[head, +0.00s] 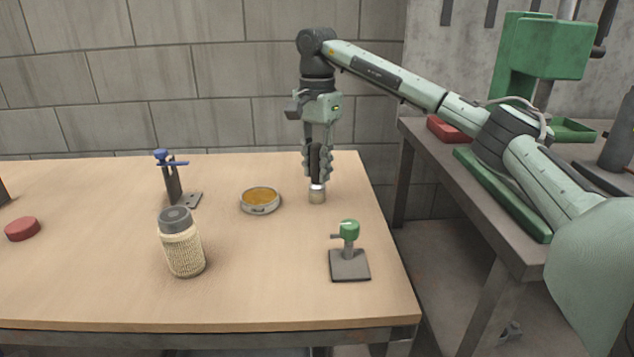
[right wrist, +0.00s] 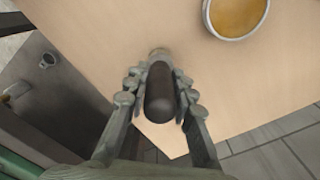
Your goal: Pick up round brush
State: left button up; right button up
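The round brush has a dark rounded handle, a metal band and a short pale bristle end (head: 317,196). It stands upright at the right back of the table, bristle end down, seemingly on the tabletop. My right gripper (head: 318,163) points straight down with its fingers on both sides of the handle. In the right wrist view the dark handle (right wrist: 160,92) lies between the fingertips of the right gripper (right wrist: 161,88), which look closed against it. The left gripper is not in view.
A tan mesh tube with grey top (head: 182,247) stands front left of the brush. A round dish of amber stuff (head: 260,200), a blue-handled clamp (head: 172,178), a green-knobbed stand (head: 349,262) and a red disc (head: 22,229) are around. A grey bench (head: 420,140) stands right.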

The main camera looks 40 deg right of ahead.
grip_shut()
